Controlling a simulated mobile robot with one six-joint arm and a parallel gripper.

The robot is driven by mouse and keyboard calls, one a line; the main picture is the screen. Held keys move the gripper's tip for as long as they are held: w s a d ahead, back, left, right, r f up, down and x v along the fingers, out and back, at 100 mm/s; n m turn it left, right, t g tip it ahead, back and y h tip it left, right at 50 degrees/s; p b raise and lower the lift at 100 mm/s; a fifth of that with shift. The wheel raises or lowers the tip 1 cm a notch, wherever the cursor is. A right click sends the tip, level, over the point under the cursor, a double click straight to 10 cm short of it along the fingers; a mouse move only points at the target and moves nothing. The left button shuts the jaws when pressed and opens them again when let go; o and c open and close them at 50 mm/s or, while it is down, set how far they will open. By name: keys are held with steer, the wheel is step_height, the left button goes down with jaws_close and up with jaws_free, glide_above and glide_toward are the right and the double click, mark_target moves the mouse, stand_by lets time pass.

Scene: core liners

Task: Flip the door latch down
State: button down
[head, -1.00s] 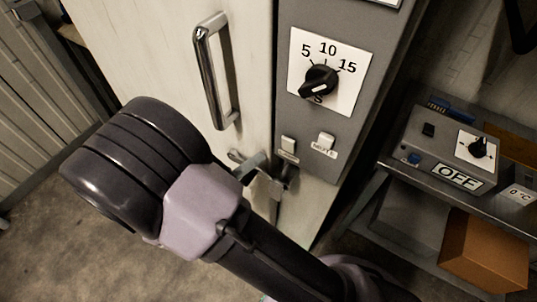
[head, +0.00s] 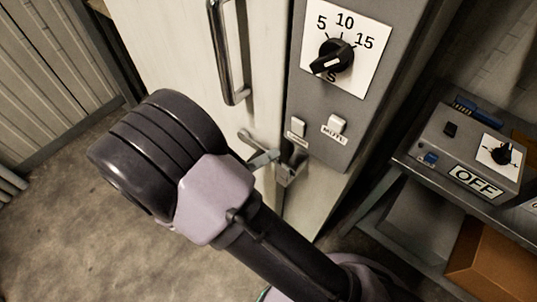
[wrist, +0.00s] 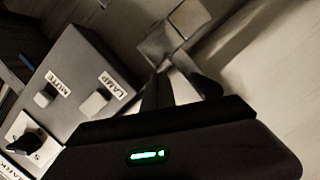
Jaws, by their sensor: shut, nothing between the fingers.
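The door latch (head: 263,158) is a small metal lever at the door's edge, below the long handle, beside a metal catch block (head: 289,169). In the head view it slants, its left part close to my arm's purple wrist link. In the wrist view, metal latch parts (wrist: 161,45) show just beyond my fingertips. My gripper (wrist: 178,80) has dark fingers, shut and empty, close to the latch; I cannot tell whether they touch it.
The pale cabinet door (head: 170,50) has a long chrome handle (head: 226,55). A grey panel with a dial (head: 333,57) and two white buttons is right of the latch. A shelf with an OFF box (head: 462,150) and cardboard box (head: 490,262) stands right. Floor at left is clear.

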steer(key=s+a+r+p, duration=0.5)
steer(key=s+r+p, duration=0.1)
steer(key=s, duration=0.2)
steer(key=shift+a+r, duration=0.25)
steer(key=shift+a, duration=0.1)
steer(key=shift+w, duration=0.1)
